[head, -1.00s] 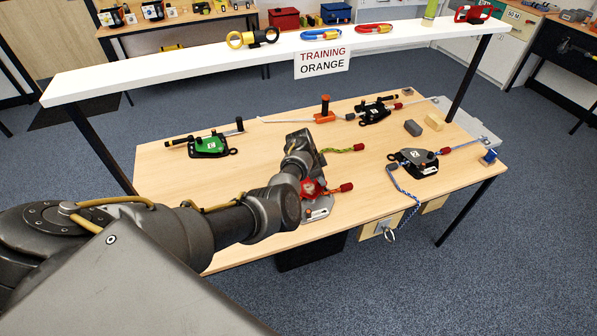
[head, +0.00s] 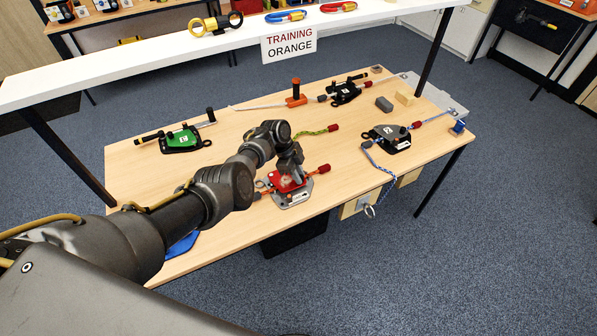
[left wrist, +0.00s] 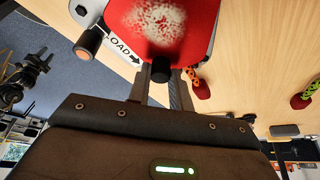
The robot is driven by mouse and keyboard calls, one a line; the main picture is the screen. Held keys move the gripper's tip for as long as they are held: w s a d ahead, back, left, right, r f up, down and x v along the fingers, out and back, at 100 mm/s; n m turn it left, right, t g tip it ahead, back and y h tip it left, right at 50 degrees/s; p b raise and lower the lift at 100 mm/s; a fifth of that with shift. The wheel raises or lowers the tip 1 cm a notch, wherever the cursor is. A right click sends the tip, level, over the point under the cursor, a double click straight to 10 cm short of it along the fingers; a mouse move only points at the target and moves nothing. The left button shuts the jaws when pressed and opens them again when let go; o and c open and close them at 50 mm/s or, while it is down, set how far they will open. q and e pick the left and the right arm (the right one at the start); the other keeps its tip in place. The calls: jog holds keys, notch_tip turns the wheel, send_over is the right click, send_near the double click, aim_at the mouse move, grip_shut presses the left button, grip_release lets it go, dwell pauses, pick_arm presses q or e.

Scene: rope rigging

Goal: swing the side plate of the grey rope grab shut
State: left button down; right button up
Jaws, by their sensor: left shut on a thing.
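The grey rope grab (head: 291,201) lies near the front edge of the table. Its pale grey plate shows in the left wrist view with the word LOAD and an arrow (left wrist: 122,48). A red plate (head: 285,184) with a worn whitish patch lies over most of the grey one; it fills the top of the left wrist view (left wrist: 185,20). My left gripper (head: 297,177) comes down on the grab from above. Its fingers are shut on a black knob (left wrist: 161,69) at the red plate's edge. The fingers and arm hide part of the grab. My right gripper is out of view.
A green rope grab (head: 182,140) lies at the left, and black ones lie at the back (head: 345,93) and right (head: 391,137). A white shelf (head: 150,54) with a TRAINING ORANGE sign crosses above the table.

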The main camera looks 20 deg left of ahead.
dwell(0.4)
pick_arm(q)
jog(key=c, duration=1.3)
grip_release()
jog(key=shift+s, duration=0.1)
jog(key=shift+o, duration=0.2)
jog(key=shift+r, duration=0.1)
jog(key=p+v, duration=0.2)
jog(key=v, duration=0.8)
jog(key=shift+a+r+p, duration=0.2)
jog(key=shift+r+p, duration=0.05)
jog(key=shift+p, duration=0.1)
